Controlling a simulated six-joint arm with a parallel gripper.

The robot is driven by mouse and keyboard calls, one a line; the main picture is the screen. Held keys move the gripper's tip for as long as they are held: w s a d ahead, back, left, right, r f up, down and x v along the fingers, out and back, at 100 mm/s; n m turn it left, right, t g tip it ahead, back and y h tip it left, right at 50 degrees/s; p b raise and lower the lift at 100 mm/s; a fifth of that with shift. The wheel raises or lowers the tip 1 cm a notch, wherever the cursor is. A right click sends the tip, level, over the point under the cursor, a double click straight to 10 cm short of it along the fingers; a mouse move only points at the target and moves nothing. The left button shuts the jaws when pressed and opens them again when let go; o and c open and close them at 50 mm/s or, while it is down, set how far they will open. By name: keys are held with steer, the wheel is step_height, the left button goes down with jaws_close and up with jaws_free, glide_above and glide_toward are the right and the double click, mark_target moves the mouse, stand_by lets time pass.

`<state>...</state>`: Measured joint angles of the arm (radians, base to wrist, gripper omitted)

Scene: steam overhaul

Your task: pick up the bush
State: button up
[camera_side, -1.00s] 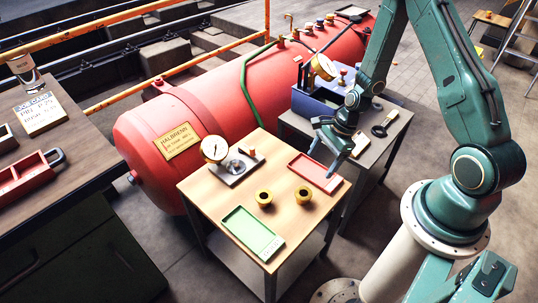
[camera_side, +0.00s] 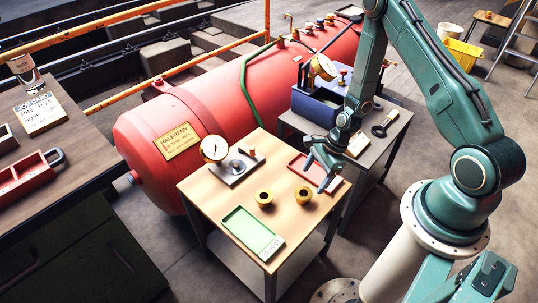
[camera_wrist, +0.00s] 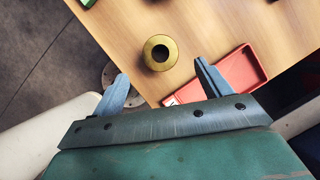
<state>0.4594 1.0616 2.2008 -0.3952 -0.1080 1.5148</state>
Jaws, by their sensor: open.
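Two brass ring-shaped bushes, a left one (camera_side: 264,198) and a right one (camera_side: 303,195), stand apart on the wooden tabletop (camera_side: 225,200) in the side view. My gripper (camera_side: 317,179) is open and empty, above the table just behind and to the right of the right bush. In the wrist view one bush (camera_wrist: 160,52) lies ahead of the gap between my open fingers (camera_wrist: 161,75), its dark bore facing the camera. The fingers do not appear to touch it.
A red tray (camera_wrist: 242,76) lies close to my right finger in the wrist view. A green tray (camera_side: 252,232) is at the table's front, and a gauge (camera_side: 214,149) on a plate stands at the back left. A blue box (camera_side: 318,104) is on the grey table behind.

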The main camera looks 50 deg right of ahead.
mark_target(303, 194)
steer(key=shift+x, duration=1.85)
steer(key=shift+x, duration=2.6)
steer(key=c, duration=1.3)
steer(key=shift+c, duration=0.2)
steer(key=shift+r, duration=0.2)
step_height(303, 194, up, 20)
steer(key=shift+f, duration=0.2)
